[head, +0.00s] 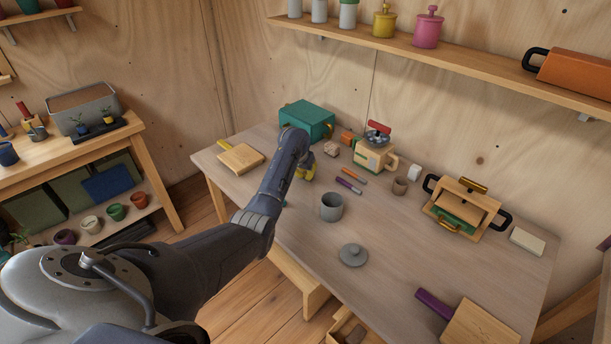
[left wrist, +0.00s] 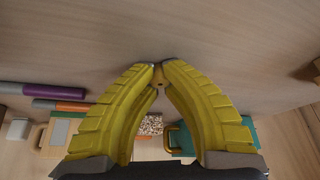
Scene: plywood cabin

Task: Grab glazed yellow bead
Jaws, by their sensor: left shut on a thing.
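My left gripper (head: 306,172) is over the table, with the arm coming in from the left. In the left wrist view its yellow fingers (left wrist: 158,72) converge at their tips on a small yellowish-brown bead (left wrist: 158,77). Only a small part of the bead shows between the tips. In the head view the bead is hidden by the gripper. My right gripper is in neither view.
Near the gripper lie a purple marker (head: 348,187) and an orange marker (head: 354,175). A teal box (head: 306,119) and a mill-like wooden box (head: 371,158) stand behind. A grey pot (head: 331,208) and its lid (head: 352,255) are nearer, with bare table around them.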

